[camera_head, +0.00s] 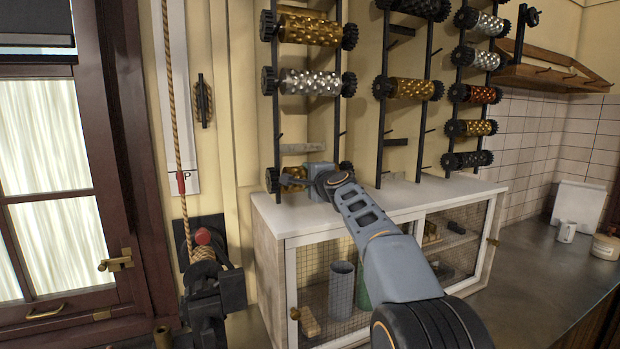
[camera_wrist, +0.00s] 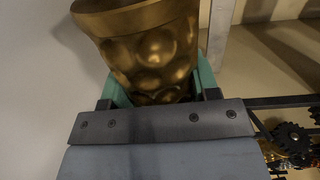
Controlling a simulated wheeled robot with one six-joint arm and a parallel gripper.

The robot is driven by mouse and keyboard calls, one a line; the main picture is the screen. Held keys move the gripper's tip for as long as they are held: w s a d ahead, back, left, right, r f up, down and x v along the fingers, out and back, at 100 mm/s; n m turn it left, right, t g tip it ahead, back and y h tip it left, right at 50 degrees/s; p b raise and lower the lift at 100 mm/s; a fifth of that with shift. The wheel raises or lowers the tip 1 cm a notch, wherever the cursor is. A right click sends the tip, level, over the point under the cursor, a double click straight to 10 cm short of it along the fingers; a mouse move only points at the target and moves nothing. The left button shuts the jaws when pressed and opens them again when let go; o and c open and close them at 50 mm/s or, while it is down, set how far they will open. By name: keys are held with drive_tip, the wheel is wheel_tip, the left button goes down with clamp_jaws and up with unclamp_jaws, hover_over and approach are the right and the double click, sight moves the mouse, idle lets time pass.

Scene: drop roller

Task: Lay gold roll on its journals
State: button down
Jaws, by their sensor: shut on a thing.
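My gripper (camera_wrist: 160,95) is shut on a dimpled gold roll (camera_wrist: 155,60); its green fingers press the roll from both sides in the wrist view. The plain rim of the roll is toward the top of that view, and its far part runs out of frame. In the head view my gripper (camera_head: 318,177) is at the foot of the left rack, just above the white cabinet top. Gold surface (camera_head: 293,178) shows beside it, between black gears; I cannot tell whether this is the held roll. The journals cannot be made out.
The left rack (camera_head: 334,120) bears a gold roll (camera_head: 312,30) and a silver roll (camera_head: 310,82) higher up. More racks with geared rolls stand to the right. A black gear (camera_wrist: 291,138) lies close at the right in the wrist view. The cabinet top (camera_head: 400,197) is clear.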

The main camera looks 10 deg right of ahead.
drive_tip(key=shift+s+r, duration=0.1)
drive_tip(key=shift+r, duration=0.2)
drive_tip(key=shift+c, duration=2.3)
unclamp_jaws()
drive_tip(key=shift+o, duration=0.9)
drive_tip(key=shift+f, duration=0.4)
drive_tip(key=b+v, duration=0.5)
drive_tip(key=v, duration=0.9)
drive_tip(key=shift+r, duration=0.1)
wheel_tip(320, 180, down, 11)
drive_tip(key=s+a+n+g, duration=0.1)
drive_tip(key=n+g, duration=0.3)
drive_tip(key=n, duration=0.1)
drive_tip(key=s+a+f+n+g+h, duration=0.1)
drive_tip(key=s+f+n+g+h, duration=0.2)
drive_tip(key=s+f+n+g, duration=0.6)
drive_tip(key=s+f+n, duration=0.1)
drive_tip(key=s+f, duration=1.5)
drive_tip(key=shift+a+f+n, duration=0.2)
drive_tip(key=shift+a+n, duration=0.1)
drive_tip(key=shift+n, duration=0.1)
